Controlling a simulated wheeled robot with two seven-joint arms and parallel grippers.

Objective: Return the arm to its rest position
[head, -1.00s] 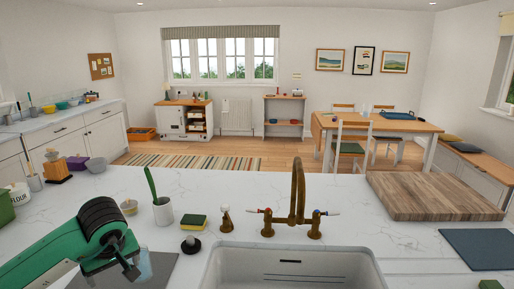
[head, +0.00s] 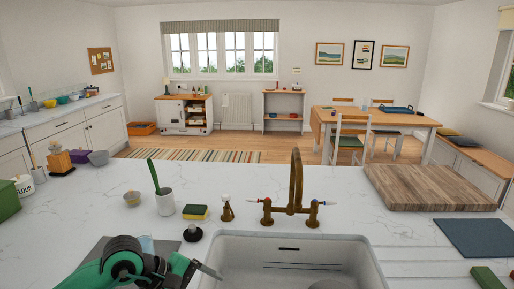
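My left arm comes in at the lower left, green with black joints. My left gripper (head: 200,270) is low by the left edge of the white sink (head: 228,250). A grey finger shows there, pointing right. The rest of the gripper is hidden behind the wrist and cut by the picture's bottom edge, so I cannot tell its opening. I see nothing held in it.
Near the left arm are a pale glass (head: 147,243), a black-based stopper (head: 193,233), a sponge (head: 195,211) and a white cup (head: 165,203) with a green brush. The brass tap (head: 296,185) stands behind the sink. A wooden board (head: 430,188) lies right.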

